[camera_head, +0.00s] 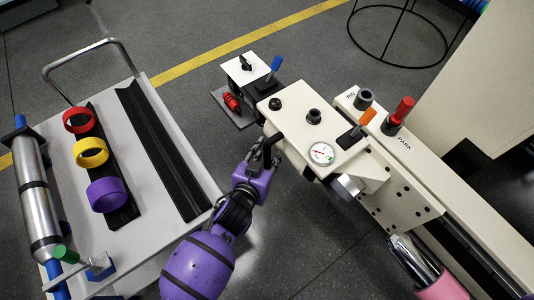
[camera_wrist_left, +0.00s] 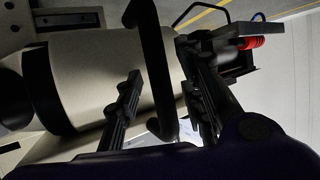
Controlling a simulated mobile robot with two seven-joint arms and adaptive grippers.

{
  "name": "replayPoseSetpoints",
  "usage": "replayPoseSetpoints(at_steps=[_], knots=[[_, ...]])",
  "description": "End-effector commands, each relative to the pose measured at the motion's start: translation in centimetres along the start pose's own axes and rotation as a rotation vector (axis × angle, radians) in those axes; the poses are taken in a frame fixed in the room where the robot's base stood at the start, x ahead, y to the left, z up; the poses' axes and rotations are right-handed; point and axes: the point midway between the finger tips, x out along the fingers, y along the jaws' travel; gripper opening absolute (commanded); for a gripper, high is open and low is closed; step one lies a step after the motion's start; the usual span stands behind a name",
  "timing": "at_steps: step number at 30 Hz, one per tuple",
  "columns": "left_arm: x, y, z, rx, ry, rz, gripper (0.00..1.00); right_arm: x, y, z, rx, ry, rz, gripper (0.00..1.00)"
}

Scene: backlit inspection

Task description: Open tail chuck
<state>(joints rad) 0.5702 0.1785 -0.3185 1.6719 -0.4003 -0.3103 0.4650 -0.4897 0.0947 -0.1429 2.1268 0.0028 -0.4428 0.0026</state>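A cream machine head (camera_head: 290,115) with a round gauge (camera_head: 321,153) stands right of centre in the head view. An orange-tipped lever (camera_head: 362,122) rises from its top, and a black bent handle (camera_head: 272,142) projects from its near left side. My purple left gripper (camera_head: 261,160) is at this handle. In the left wrist view, the handle (camera_wrist_left: 158,70) runs between the two open fingers (camera_wrist_left: 163,75), with visible gaps on both sides. Contact with the handle cannot be made out. I cannot tell which part is the tail chuck. My right gripper is not seen.
A cream rail (camera_head: 455,195) with a red-tipped lever (camera_head: 402,110) extends to the lower right. A blue-tipped lever (camera_head: 274,66) stands behind the head. At left, a cart (camera_head: 160,85) carries red, yellow and purple rings and a metal cylinder (camera_head: 36,195). Floor below the head is clear.

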Motion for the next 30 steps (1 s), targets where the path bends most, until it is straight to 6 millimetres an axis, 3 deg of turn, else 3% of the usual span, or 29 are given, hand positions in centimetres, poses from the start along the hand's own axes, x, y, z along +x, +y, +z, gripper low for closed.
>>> replayPoseSetpoints(at_steps=[6, 14, 24, 30], knots=[[0.0, 0.0, -0.1, 0.000, 0.000, 0.000, 0.34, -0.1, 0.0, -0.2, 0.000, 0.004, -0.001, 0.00], [0.0, 0.0, -0.1, 0.000, 0.001, 0.000, 0.00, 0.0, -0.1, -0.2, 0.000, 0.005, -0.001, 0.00], [0.1, -0.3, -0.1, -0.001, 0.001, 0.000, 0.00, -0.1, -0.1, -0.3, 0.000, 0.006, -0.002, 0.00], [2.3, -3.9, -1.4, 0.004, 0.003, -0.003, 0.00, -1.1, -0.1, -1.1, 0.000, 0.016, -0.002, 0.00]])
